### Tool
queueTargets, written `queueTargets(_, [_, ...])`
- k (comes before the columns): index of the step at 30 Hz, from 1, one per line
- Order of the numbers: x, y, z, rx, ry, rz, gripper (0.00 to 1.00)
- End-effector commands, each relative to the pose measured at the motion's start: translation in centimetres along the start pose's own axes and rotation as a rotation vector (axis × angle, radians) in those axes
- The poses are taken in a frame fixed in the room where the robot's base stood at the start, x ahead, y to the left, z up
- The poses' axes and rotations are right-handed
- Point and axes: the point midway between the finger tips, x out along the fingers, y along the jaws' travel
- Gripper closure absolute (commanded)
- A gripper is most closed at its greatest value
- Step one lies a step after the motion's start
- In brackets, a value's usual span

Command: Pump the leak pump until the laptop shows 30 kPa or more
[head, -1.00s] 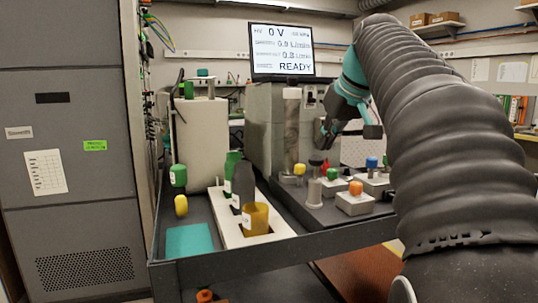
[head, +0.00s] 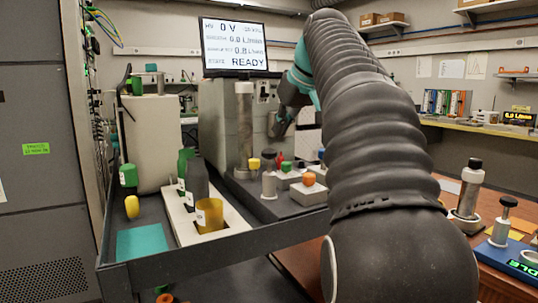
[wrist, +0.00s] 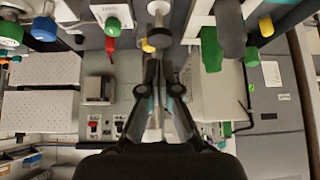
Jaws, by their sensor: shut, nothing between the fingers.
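A short grey upright cylinder with a dark top (head: 268,184), pump-like, stands on the cart near the orange-knob box. A second plunger device with a black knob (head: 502,222) stands on a blue base at the right. No label shows which is the leak pump. My gripper (head: 277,126) is shut and empty, above and behind the short cylinder in the head view. Its fingers (wrist: 160,75) also show in the wrist view.
A clear column (head: 245,125) stands behind the short cylinder. Knobbed boxes, including one with an orange knob (head: 309,180), crowd close by. Bottles stand in a white rack (head: 222,231) at the cart's front left. A steel cylinder (head: 467,195) stands on the right bench.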

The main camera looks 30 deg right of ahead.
Motion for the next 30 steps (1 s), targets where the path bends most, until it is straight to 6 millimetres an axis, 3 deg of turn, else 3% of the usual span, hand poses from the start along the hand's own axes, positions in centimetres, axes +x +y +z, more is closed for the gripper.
queueTargets(3, [1.8, 0.0, 0.3, 0.001, -0.001, -0.001, 1.0])
queueTargets(12, [4.8, 0.0, 0.2, 0.0, -0.001, -0.001, 1.0])
queueTargets(30, [5.8, 0.0, 0.6, 0.001, -0.001, 0.0, 1.0])
